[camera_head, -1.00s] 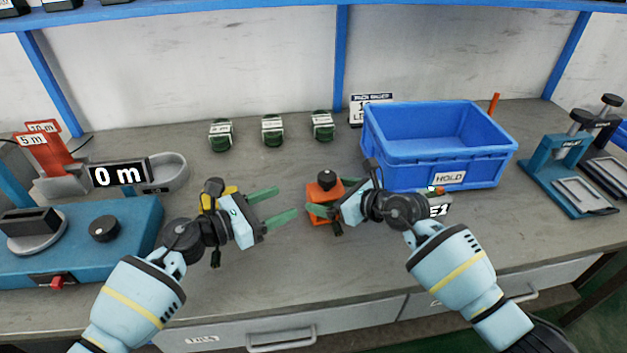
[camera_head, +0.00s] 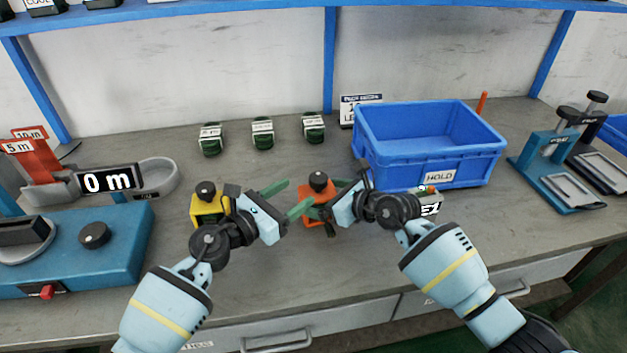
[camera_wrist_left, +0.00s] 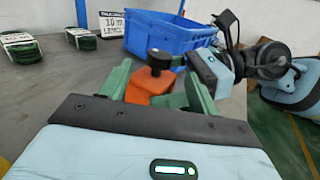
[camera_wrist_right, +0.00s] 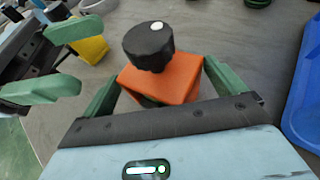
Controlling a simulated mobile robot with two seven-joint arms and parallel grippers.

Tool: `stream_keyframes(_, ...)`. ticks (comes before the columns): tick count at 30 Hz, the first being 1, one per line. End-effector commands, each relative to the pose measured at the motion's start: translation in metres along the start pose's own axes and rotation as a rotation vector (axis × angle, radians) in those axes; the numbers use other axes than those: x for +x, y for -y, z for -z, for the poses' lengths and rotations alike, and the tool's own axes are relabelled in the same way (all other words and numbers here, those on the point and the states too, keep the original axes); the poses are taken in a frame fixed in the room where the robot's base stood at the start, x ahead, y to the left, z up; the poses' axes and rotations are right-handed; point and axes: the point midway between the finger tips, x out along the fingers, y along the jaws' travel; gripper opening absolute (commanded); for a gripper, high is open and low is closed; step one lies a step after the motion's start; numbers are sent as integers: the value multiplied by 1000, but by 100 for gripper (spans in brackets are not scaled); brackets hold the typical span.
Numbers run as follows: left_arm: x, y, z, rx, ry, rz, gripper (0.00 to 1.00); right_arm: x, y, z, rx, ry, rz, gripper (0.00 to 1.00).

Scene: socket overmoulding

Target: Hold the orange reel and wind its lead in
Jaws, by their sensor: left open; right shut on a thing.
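The orange reel (camera_head: 318,190) is a small orange block with a black knob on top, standing on the bench left of the blue bin. My right gripper (camera_head: 322,203) is shut on it; in the right wrist view the reel (camera_wrist_right: 170,82) sits between the green fingers, its black knob above. My left gripper (camera_head: 287,198) is open just left of the reel, fingers pointing at it. The left wrist view shows the reel (camera_wrist_left: 150,84) ahead, between and beyond the left fingers. I cannot make out the lead clearly; a small dark piece hangs at the reel's front.
A yellow reel (camera_head: 208,208) stands behind my left wrist. Several green-and-white coils (camera_head: 262,133) line the back. A blue bin (camera_head: 430,165) marked HOLD is at right, teal presses (camera_head: 560,170) beyond it. A blue machine (camera_head: 75,250) and a 0 m display (camera_head: 108,180) are at left.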

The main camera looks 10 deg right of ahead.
Motion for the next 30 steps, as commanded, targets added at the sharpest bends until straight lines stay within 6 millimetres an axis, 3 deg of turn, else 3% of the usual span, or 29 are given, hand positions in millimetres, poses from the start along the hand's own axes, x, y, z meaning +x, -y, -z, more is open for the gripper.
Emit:
stream_keyframes(6, 32, 1, -1, -3, 2, 1, 61, 0, 0, 0, 0, 0, 0, 75)
stream_keyframes(15, 60, 0, -1, -2, 0, 1, 61, 0, 0, 0, 0, 0, 0, 75)
stream_keyframes(30, 69, 1, 0, 0, 0, 1, 61, 0, 0, 0, 0, 0, 0, 75)
